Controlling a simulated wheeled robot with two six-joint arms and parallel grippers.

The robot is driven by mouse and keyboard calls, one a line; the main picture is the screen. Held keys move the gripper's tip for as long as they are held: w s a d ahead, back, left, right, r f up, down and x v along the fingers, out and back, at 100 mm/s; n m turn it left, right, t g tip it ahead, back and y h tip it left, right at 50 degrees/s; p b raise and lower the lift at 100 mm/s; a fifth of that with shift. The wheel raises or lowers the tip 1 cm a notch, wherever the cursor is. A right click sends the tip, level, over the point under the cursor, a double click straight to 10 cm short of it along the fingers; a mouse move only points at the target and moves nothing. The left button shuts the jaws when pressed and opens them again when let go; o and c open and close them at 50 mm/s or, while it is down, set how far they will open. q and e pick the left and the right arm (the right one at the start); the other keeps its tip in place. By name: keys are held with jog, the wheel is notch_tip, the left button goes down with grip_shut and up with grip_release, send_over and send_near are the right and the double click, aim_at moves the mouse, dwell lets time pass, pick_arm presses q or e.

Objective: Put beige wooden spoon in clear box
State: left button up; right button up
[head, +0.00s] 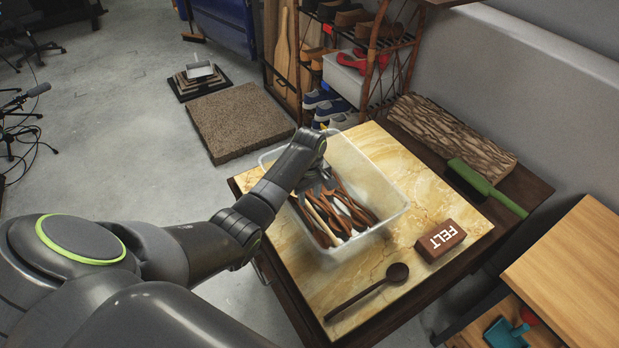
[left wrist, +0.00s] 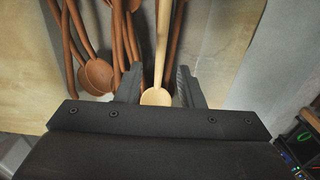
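The clear box (head: 385,187) stands on the marble-patterned board and holds several brown wooden spoons (head: 350,212). The beige wooden spoon (left wrist: 161,50) shows in the left wrist view, its bowl at the palm and its handle running away past the fingers. My left gripper (left wrist: 159,82) is open, with one finger on each side of this spoon and gaps beside the handle. In the head view my left gripper (head: 325,180) is over the inside of the box, partly hidden by its own arm. I cannot tell whether the spoon rests in the box. My right gripper is not in view.
A dark brown spoon (head: 368,290) and a brown FELT block (head: 440,240) lie on the board (head: 310,275) in front of the box. A green-handled brush (head: 485,187) and a log-like slab (head: 450,135) are at the right. A shoe rack (head: 375,60) stands behind.

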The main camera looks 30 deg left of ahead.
aim_at(309, 205)
pick_arm(q)
notch_tip(309, 205, up, 9)
jog(key=shift+f, duration=0.2)
dwell(0.6)
